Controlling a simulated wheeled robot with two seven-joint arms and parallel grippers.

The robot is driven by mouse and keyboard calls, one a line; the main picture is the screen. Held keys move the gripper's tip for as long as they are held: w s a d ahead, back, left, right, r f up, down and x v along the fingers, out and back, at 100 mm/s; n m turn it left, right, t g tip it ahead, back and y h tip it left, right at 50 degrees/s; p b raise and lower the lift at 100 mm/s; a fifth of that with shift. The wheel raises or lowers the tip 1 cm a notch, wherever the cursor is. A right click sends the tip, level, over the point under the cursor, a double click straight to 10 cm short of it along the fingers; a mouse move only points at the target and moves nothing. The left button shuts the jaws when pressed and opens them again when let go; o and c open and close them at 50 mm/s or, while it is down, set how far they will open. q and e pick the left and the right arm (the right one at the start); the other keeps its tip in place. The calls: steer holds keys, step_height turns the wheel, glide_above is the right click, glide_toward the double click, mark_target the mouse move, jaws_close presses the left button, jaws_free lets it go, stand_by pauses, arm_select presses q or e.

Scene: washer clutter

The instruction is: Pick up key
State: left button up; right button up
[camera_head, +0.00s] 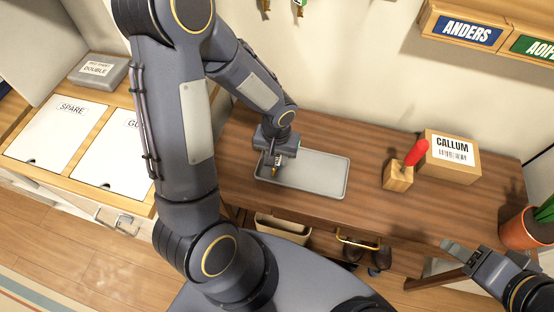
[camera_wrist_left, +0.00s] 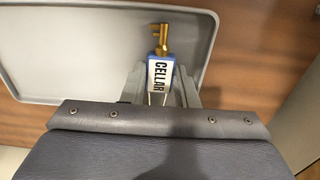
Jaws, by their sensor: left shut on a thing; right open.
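A key with a brass shaft (camera_wrist_left: 162,38) and a blue-and-white tag reading CELLAR (camera_wrist_left: 160,74) is between the fingers of my left gripper (camera_wrist_left: 160,88). My left gripper is shut on it, over the grey tray (camera_wrist_left: 90,50). In the head view my left gripper (camera_head: 275,160) points down at the left part of the tray (camera_head: 325,175), and the key shows only as a small brass bit below it. I cannot tell whether the key still touches the tray. My right gripper (camera_head: 457,250) is open and empty at the lower right, in front of the wooden table.
On the table (camera_head: 365,150) stand a CALLUM box (camera_head: 450,155) and a wooden block (camera_head: 398,177) with a red-handled thing. A plant pot (camera_head: 522,228) is at the right edge. SPARE (camera_head: 50,130) and other panels lie left. Keys hang on the wall above (camera_head: 300,5).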

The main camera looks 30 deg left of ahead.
mark_target(277, 159)
arm_select(q)
steer(key=shift+r, duration=0.5)
step_height(277, 159, up, 3)
steer(key=shift+f, duration=0.15)
steer(key=s+d+r, duration=0.1)
steer(key=s+r, duration=0.2)
steer(key=s, duration=0.1)
steer(key=s+d+r, duration=0.1)
steer(key=s+r, duration=0.2)
steer(key=s, duration=0.2)
steer(key=s+d+r, duration=0.1)
steer(key=s+r, duration=0.2)
steer(key=s, duration=0.1)
steer(key=shift+s+r, duration=0.2)
steer(key=shift+s, duration=0.15)
